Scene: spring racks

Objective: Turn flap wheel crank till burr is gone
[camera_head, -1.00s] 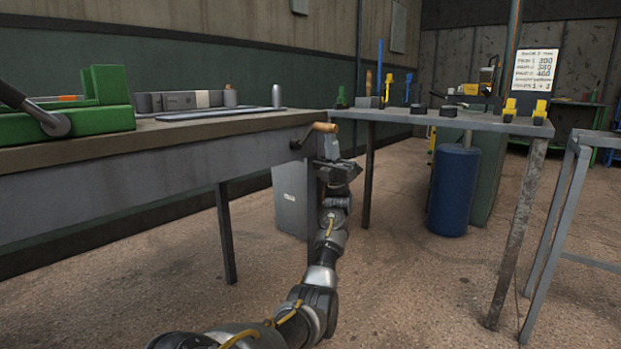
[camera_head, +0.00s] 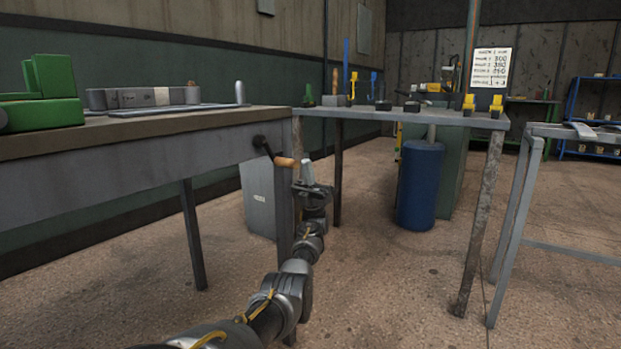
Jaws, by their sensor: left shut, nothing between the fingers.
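The crank is on the end of the left workbench, with a dark arm (camera_head: 263,146) and a tan wooden handle (camera_head: 286,162) that points to the lower right. My left gripper (camera_head: 308,173) is shut and empty. Its fingertips point up right beside the free end of the handle; whether they touch it I cannot tell. The flap wheel and the burr cannot be made out in this view. My right gripper is not in view.
The left workbench (camera_head: 130,150) carries a green fixture (camera_head: 50,95) and a grey block (camera_head: 140,97). A second table (camera_head: 400,118) holds several small tools, with a blue drum (camera_head: 420,185) beneath it. A grey stand (camera_head: 525,180) is at right. The middle floor is clear.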

